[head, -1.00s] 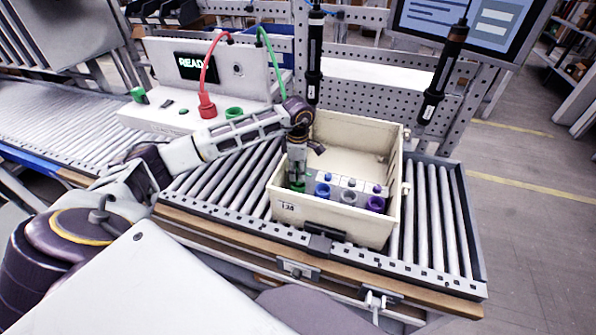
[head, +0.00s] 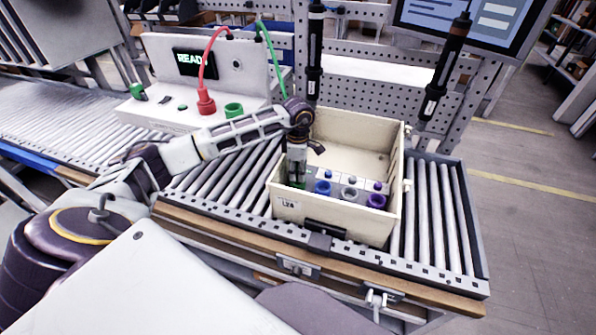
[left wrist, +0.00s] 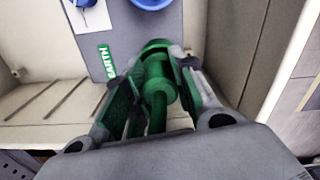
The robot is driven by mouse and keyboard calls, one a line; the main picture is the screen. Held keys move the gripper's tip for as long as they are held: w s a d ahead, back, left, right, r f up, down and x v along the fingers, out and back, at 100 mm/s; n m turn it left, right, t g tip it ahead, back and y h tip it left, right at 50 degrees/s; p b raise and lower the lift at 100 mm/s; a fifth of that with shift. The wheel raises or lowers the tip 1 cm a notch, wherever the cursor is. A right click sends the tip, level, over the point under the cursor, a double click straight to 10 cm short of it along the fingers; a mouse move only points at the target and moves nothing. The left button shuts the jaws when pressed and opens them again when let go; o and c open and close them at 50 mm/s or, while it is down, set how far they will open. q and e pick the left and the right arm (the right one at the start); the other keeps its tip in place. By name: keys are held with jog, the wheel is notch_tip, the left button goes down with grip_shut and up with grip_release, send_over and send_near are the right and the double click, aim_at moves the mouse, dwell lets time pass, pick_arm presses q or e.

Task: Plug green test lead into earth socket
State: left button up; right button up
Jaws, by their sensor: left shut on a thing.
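My left gripper (head: 296,179) points down into the left front part of the cream crate (head: 355,222). In the left wrist view its fingers (left wrist: 155,88) are shut on the green test lead plug (left wrist: 157,75). The plug's front end is at a green ring beside the green earth label (left wrist: 106,60) on the grey panel. The earth socket is mostly hidden behind the plug and fingers, and I cannot tell how deep the plug sits. The green lead (head: 271,50) runs from the top of the white tester (head: 160,112) down behind my arm.
Blue (head: 323,187), grey (head: 349,194) and purple (head: 376,200) sockets stand in a row right of the gripper. A red plug (head: 205,102) and a green socket (head: 233,110) are on the tester. Two black screwdrivers (head: 314,55) (head: 445,68) hang behind. The crate stands on a roller conveyor (head: 441,215).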

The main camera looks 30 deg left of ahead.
pick_arm(q)
jog(key=shift+f+b, duration=0.45)
jog(key=shift+f, duration=0.15)
dwell(0.3)
jog(key=o, duration=1.1)
jog(key=shift+r, duration=6)
jog(key=shift+f, duration=0.1)
